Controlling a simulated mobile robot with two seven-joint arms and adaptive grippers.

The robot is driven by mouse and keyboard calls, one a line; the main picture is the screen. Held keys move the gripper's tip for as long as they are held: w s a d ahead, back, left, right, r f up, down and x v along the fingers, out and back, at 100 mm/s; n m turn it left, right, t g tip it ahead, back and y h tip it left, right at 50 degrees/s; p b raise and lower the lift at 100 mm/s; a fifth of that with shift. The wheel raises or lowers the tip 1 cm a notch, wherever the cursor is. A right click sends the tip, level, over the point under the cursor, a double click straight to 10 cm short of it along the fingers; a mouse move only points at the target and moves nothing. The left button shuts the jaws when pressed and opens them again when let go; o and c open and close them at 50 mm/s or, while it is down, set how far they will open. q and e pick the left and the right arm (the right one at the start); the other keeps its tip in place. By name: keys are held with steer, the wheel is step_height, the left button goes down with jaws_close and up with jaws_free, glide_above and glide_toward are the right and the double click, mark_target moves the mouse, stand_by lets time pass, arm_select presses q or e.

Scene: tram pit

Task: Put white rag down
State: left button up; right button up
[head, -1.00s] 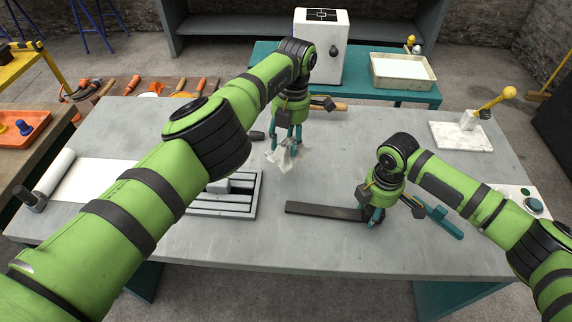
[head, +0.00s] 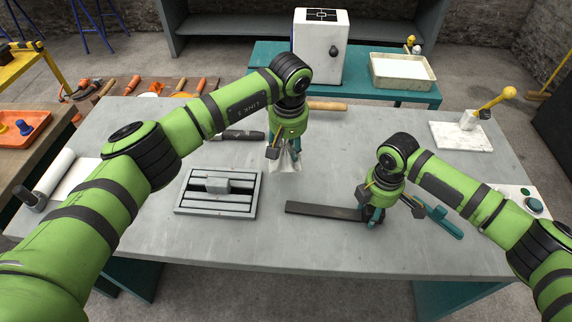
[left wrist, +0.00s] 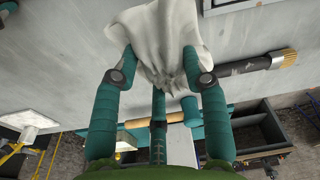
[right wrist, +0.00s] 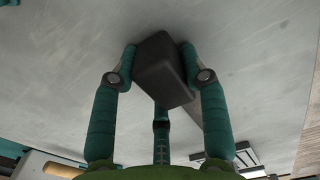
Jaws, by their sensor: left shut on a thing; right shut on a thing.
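The white rag (head: 285,161) hangs crumpled below my left gripper (head: 284,150) over the middle of the grey table. In the left wrist view the rag (left wrist: 160,35) is bunched between the fingers of my left gripper (left wrist: 160,72), which is shut on it. I cannot tell whether its lower edge touches the table. My right gripper (head: 375,214) is shut on one end of a dark flat bar (head: 320,209) at the table's front right. In the right wrist view a dark block-like end (right wrist: 165,70) sits between its fingers.
A grey slotted fixture (head: 218,190) lies left of the rag. A dark-handled brush (head: 238,135) and a wooden handle (head: 327,106) lie behind. A teal tool (head: 444,221) is right of my right gripper. A marble block with a yellow-knobbed lever (head: 466,130) stands back right. The table's centre is clear.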

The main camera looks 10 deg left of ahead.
mark_target(287, 180)
arm_select(q)
steer(key=shift+s+m, duration=0.1)
steer(key=shift+m, duration=0.9)
steer(key=shift+f, duration=0.3)
steer(key=shift+m, duration=0.3)
step_height(287, 180, down, 10)
steer(key=shift+r, duration=0.25)
steer(key=o, duration=1.2)
steer(key=shift+f, duration=0.1)
steer(key=shift+o, duration=0.2)
